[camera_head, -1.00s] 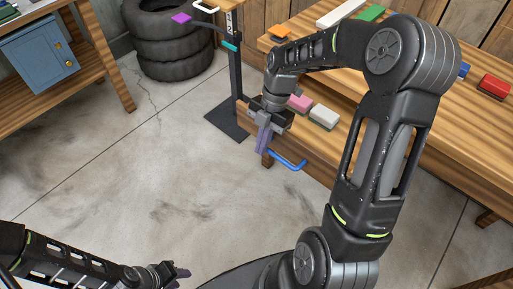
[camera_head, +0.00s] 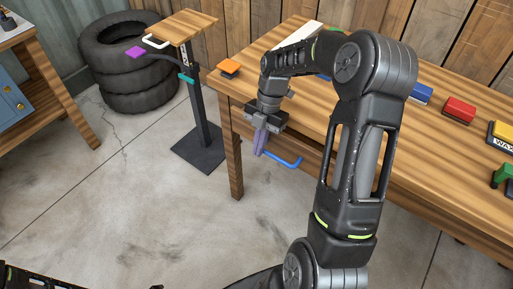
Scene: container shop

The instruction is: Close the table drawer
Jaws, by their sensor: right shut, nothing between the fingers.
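The wooden table (camera_head: 420,137) stands on the right. Its drawer has a blue handle (camera_head: 286,161), which shows just below the table's front edge, left of my right arm. The drawer's inside and contents are out of sight, and its front is partly covered by my arm. I cannot tell whether it is fully flush. My right gripper (camera_head: 259,148) is shut and empty, pointing down at the drawer front just left of the handle; I cannot tell whether it touches. Of my left arm, only a part shows at the bottom left edge; its gripper is cut off.
An orange block (camera_head: 229,68), a blue block (camera_head: 421,93) and a red block (camera_head: 459,110) lie on the tabletop. A small stand (camera_head: 197,120) with a wooden top is left of the table. Stacked tires (camera_head: 125,62) stand behind. The concrete floor in front is clear.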

